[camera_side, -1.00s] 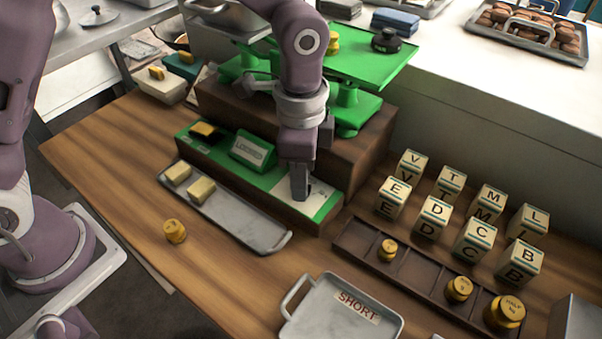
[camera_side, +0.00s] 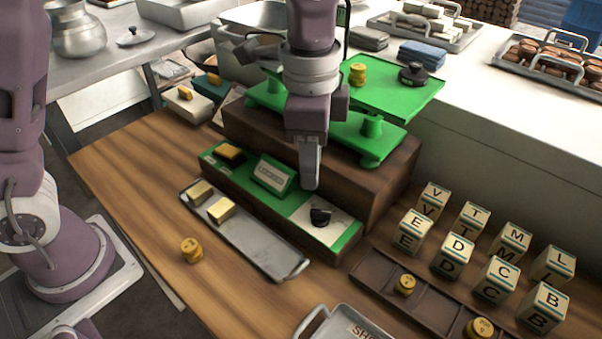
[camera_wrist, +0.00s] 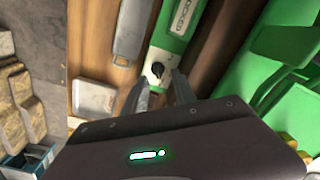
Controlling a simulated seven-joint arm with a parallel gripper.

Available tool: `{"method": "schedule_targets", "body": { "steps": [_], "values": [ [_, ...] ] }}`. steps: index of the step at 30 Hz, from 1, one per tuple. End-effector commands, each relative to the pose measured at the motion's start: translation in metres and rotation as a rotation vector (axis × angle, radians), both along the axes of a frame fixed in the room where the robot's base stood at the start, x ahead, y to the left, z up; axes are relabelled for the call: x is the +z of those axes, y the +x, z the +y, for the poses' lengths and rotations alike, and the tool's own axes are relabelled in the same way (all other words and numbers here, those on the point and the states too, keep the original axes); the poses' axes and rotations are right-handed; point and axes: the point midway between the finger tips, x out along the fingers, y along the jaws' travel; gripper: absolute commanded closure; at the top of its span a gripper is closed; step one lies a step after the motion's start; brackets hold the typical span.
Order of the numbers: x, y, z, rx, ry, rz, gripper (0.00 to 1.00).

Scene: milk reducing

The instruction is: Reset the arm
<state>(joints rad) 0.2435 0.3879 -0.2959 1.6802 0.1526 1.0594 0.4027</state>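My gripper (camera_side: 310,178) hangs pointing down above the green control panel, empty and clear of the black knob (camera_side: 320,215) on the panel's white plate. In the wrist view its two fingers (camera_wrist: 158,94) are spread apart with nothing between them, and the knob (camera_wrist: 156,72) shows beyond the tips. The green panel (camera_side: 345,243) also carries a sign (camera_side: 272,174) that seems to read LOCKED in the wrist view (camera_wrist: 182,18). Behind my gripper stands the green balance scale (camera_side: 395,95) on a brown block, partly hidden by my arm.
A grey tray (camera_side: 258,243) with two butter-coloured blocks lies in front of the panel. A brass weight (camera_side: 191,250) stands left of it. A brown slotted rack (camera_side: 375,272) with brass weights and several lettered cubes (camera_side: 458,255) are at right.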

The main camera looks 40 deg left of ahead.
Motion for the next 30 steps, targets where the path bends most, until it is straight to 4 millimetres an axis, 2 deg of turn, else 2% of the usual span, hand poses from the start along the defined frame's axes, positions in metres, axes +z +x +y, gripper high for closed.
{"method": "schedule_targets", "body": {
  "steps": [3,6,9,12,15,18,30],
  "values": [
    [0.044,-0.029,0.051,0.206,-0.008,-0.113,0.67],
    [0.07,-0.068,0.096,0.429,-0.044,-0.212,0.67],
    [0.079,-0.112,0.129,0.648,-0.11,-0.301,0.67],
    [0.075,-0.147,0.148,0.82,-0.185,-0.365,0.67],
    [0.068,-0.167,0.155,0.923,-0.241,-0.401,0.67],
    [0.064,-0.175,0.157,0.965,-0.265,-0.414,0.67],
    [0.063,-0.175,0.157,0.966,-0.267,-0.414,0.67]
  ]
}}
